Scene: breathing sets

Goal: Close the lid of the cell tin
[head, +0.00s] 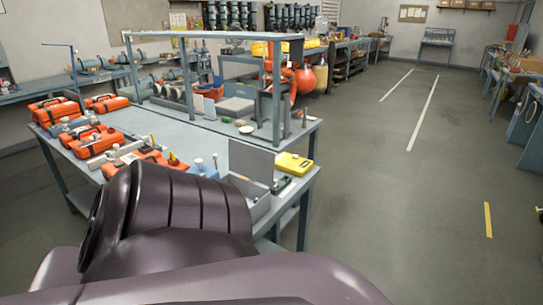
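A grey tin that looks like the cell tin (260,209) stands near the right front corner of the workbench. Its lid (251,161) is open and stands up, tilted, facing me. My own dark arm links fill the lower left foreground and hide the left part of the tin. What lies inside the tin is hard to make out. Neither of my grippers shows in the head view.
A yellow device (293,164) lies right beside the lid on the workbench (185,130). Several orange cases (95,142) and small bottles stand to the left. A grey shelf frame (215,35) rises behind. The floor (400,200) to the right is clear.

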